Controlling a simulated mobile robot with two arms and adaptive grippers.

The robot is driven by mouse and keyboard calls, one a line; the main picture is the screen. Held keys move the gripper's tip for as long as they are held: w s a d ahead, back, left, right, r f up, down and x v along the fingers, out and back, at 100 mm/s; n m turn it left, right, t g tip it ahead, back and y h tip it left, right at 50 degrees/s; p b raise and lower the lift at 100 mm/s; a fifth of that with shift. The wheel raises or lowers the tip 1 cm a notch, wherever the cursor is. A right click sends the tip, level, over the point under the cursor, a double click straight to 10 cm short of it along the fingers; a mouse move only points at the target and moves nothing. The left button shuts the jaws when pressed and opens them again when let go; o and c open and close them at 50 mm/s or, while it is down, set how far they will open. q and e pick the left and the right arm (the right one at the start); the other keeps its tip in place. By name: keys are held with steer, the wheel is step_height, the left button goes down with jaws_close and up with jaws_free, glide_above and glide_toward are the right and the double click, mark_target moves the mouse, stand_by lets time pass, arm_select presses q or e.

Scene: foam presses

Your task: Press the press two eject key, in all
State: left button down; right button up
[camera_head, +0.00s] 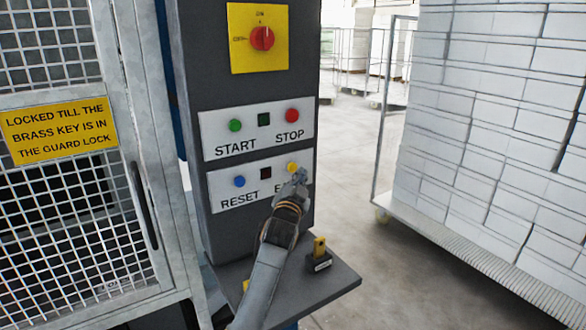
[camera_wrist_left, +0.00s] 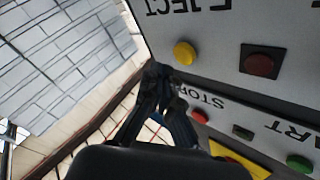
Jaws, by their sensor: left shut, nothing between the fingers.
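The yellow eject key (camera_head: 292,166) is on the lower white plate of the grey control column, right of a dark lamp. In the head view my left gripper (camera_head: 300,176) is just below and right of it and covers most of its label. The wrist view shows the yellow key (camera_wrist_left: 184,53) beside the shut, empty fingertips of my left gripper (camera_wrist_left: 160,72), with the label EJECT upside down above it. A small gap shows between fingertips and key there; I cannot tell the depth. My right gripper is in neither view.
The blue reset key (camera_head: 239,181), green start key (camera_head: 235,125) and red stop key (camera_head: 292,115) are close by. A yellow-topped block (camera_head: 319,256) stands on the shelf (camera_head: 341,280) below. A mesh guard door (camera_head: 60,200) is left; stacked white boxes (camera_head: 480,130) are right.

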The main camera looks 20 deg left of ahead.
arm_select(q)
steer(key=s+d, duration=0.2)
steer(key=d, duration=0.1)
steer(key=shift+s+p, duration=0.25)
steer(key=shift+p, duration=0.05)
stand_by(0.6)
